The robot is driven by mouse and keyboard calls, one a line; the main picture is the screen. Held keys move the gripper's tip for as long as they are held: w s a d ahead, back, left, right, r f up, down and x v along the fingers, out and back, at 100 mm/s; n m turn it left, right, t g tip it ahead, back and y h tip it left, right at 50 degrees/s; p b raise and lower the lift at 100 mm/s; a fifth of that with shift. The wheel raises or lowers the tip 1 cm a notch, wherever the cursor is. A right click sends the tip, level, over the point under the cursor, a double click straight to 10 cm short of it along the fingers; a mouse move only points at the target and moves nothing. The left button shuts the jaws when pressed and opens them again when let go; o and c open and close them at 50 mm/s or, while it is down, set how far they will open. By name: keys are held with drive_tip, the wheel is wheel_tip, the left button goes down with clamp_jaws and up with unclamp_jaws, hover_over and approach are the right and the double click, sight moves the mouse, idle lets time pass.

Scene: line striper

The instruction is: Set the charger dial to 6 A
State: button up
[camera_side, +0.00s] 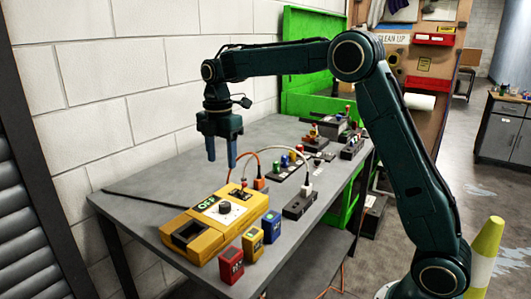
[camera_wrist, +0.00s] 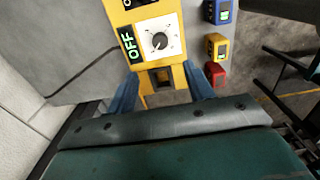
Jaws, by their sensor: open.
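The yellow charger (camera_side: 205,222) lies on the grey bench near its front left end. Its dark dial (camera_side: 225,207) sits on a white plate, and a green OFF display is beside it. In the wrist view the dial (camera_wrist: 159,41) has a light pointer line; the scale marks around it are too small to read. The charger's yellow body (camera_wrist: 172,99) runs down between my fingers. My gripper (camera_side: 222,162) points down above the charger, open and empty, apart from the dial. Its blue fingers also show in the wrist view (camera_wrist: 163,88).
Red (camera_side: 231,266), yellow (camera_side: 253,244) and blue (camera_side: 271,226) blocks stand along the charger's right side. A white block wall (camera_side: 130,120) borders the bench on the left.

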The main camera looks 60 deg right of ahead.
sight(225, 203)
wheel_tip(225, 203, down, 14)
drive_tip(key=shift+r, duration=0.25)
idle(0.5)
drive_tip(key=shift+c, duration=0.4)
drive_tip(key=c, duration=0.9)
